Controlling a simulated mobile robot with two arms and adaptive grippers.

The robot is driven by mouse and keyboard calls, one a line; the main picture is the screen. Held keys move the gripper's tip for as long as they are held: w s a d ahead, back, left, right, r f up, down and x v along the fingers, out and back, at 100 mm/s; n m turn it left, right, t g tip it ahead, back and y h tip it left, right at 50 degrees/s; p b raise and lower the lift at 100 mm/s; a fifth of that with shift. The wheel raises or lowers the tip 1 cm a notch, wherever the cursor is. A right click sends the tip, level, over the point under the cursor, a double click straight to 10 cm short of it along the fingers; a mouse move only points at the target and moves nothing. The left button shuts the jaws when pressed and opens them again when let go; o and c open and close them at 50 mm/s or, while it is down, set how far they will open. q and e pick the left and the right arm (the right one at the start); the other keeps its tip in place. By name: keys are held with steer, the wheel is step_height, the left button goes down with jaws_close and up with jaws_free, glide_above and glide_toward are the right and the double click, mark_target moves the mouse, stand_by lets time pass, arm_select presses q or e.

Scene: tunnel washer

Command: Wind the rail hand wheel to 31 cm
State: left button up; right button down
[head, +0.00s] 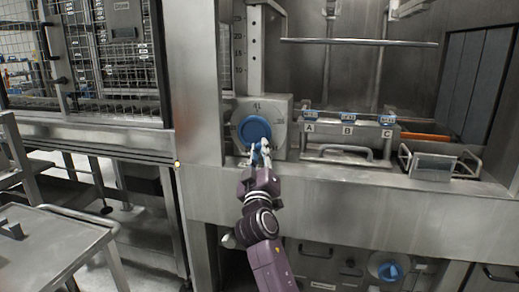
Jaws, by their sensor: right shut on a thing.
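The rail hand wheel (254,130) is a round blue disc on a grey metal box at the foot of an upright scale. My right gripper (262,154) is shut on a blue part at the wheel's lower edge, probably its handle. The gripper covers that part, so its shape is hard to see. The pointer reading is too small to tell.
Right of the wheel stands a metal unit labelled A, B, C (347,131) with blue tags and a handle. A small tilted panel (432,167) stands farther right. A steel table (50,245) is at lower left, and a mesh cabinet (120,50) behind it. A blue knob (390,272) sits low on the front.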

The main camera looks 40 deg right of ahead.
steer(key=shift+s+r, duration=0.1)
steer(key=shift+r, duration=0.15)
steer(key=c, duration=1.8)
jaws_free()
steer(key=shift+d, duration=0.1)
steer(key=shift+c, duration=0.2)
steer(key=shift+f, duration=0.1)
steer(key=v, duration=1.2)
steer(key=shift+c, duration=0.6)
